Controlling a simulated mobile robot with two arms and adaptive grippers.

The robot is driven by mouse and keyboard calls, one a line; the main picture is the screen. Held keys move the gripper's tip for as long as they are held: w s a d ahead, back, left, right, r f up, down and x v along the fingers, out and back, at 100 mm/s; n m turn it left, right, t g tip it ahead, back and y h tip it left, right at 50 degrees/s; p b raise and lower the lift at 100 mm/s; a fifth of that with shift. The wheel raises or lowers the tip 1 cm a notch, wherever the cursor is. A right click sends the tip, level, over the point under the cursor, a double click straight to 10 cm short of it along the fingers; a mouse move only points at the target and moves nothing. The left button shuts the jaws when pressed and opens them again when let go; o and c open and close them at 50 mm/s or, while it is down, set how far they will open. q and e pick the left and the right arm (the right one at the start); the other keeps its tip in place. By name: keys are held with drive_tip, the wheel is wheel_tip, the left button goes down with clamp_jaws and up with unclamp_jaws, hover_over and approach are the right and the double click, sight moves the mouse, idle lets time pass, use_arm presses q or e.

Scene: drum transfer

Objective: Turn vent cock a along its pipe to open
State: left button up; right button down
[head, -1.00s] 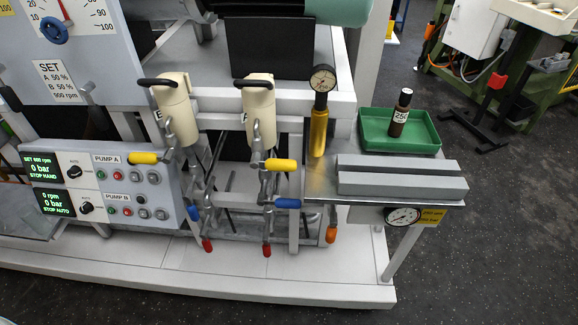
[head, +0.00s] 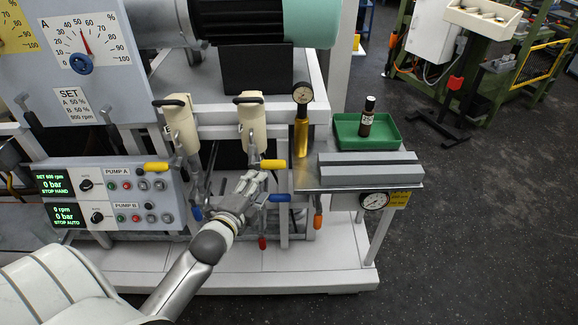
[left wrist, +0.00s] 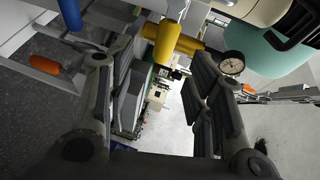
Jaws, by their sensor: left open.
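Two cream canisters (head: 181,125) (head: 253,122) stand over pipework with coloured lever handles. A yellow handle (head: 272,164) points right below the right canister; another yellow handle (head: 156,166) points left below the left canister. I cannot read which one is vent cock a. My left gripper (head: 258,182) is open and empty, just below the right yellow handle. In the left wrist view, that yellow handle (left wrist: 168,43) shows beyond the open fingers (left wrist: 165,85), apart from them. The pipe behind my gripper is partly hidden. My right gripper is not in view.
Blue handles (head: 279,198) sit close to my left gripper, with red (head: 262,243) and orange (head: 318,219) handles lower down. A gold cylinder with a gauge (head: 301,135), grey bars (head: 370,170) and a green tray (head: 390,137) stand to the right.

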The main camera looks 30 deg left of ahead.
sight(271, 168)
use_arm(q)
drive_tip(key=x, duration=0.3)
drive_tip(key=p+x, duration=0.1)
drive_tip(key=x, duration=0.7)
drive_tip(key=shift+r, duration=0.4)
clamp_jaws()
